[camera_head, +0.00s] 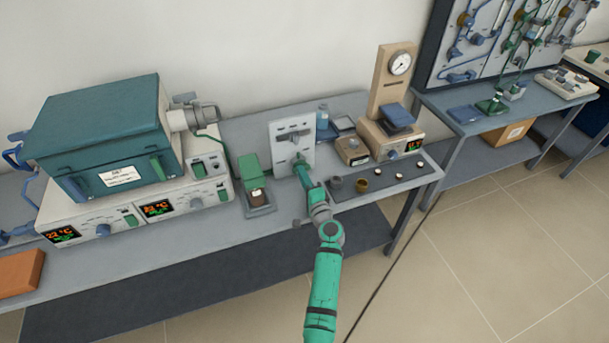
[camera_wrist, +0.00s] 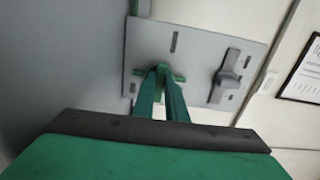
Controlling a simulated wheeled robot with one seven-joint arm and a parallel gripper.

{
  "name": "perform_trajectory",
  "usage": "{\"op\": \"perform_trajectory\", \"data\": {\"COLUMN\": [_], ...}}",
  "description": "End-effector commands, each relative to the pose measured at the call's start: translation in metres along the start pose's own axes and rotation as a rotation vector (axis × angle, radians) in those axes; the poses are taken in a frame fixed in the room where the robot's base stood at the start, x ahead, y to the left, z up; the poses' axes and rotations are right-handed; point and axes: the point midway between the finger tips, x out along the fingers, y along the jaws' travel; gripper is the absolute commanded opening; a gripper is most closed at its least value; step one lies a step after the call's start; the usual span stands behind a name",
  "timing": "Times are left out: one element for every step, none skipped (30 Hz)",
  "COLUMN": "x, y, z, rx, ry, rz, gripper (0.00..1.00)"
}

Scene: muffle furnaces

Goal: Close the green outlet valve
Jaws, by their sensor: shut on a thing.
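The green outlet valve (camera_wrist: 178,78) is on a pale upright panel (camera_wrist: 200,47) and shows in the wrist view as small green parts around my fingertips. My gripper (camera_wrist: 161,72) is shut on this valve, with its two green fingers hiding most of the handle. A grey handle (camera_wrist: 228,74) sits on the same panel, to the right of the valve. In the head view the panel (camera_head: 280,132) stands upright on the bench, and my gripper (camera_head: 299,163) reaches its lower front. The valve is hidden there, and its exact turn angle cannot be told.
A teal furnace (camera_head: 95,125) on a white control unit (camera_head: 180,212) stands at the left. A green-lidded box (camera_head: 249,166) is left of the panel. Small cups (camera_head: 361,185) lie on a dark mat to the right, near a gauge stand (camera_head: 385,85).

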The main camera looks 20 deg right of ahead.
Motion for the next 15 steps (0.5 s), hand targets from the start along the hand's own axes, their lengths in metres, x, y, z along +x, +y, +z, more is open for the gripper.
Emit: {"op": "perform_trajectory", "data": {"x": [-0.0001, -0.0002, -0.0003, -0.0004, -0.0005, -0.0007, -0.0008, -0.0009, -0.0012, -0.0013, -0.0014, -0.0016, -0.0017, -0.0018, -0.0023], "y": [0.0013, 0.0014, 0.0014, 0.0014, 0.0014, 0.0015, 0.0013, 0.0012, 0.0011, 0.001, 0.0009, 0.0008, 0.0007, 0.0007, 0.0007], "z": [-0.0012, -0.0013, -0.0015, -0.0017, -0.002, -0.0024, -0.0028, -0.0033, -0.004, -0.0045, -0.0049, -0.0054, -0.0058, -0.0059, -0.0059], "rx": [-0.001, -0.001, -0.001, -0.001, -0.001, -0.001, -0.001, -0.001, 0.0, 0.0, 0.0, 0.0, 0.0, 0.0, 0.0], "ry": [0.003, 0.003, 0.003, 0.004, 0.004, 0.004, 0.004, 0.005, 0.006, 0.006, 0.007, 0.007, 0.008, 0.008, 0.008], "rz": [0.002, 0.002, 0.002, 0.003, 0.002, 0.003, 0.002, 0.002, 0.002, 0.002, 0.002, 0.001, 0.001, 0.001, 0.001], "gripper": [0.0, 0.0, 0.0, 0.14, 0.21, 0.3, 0.3, 0.3, 0.3, 0.3, 0.3, 0.3, 0.3, 0.3, 0.3]}}
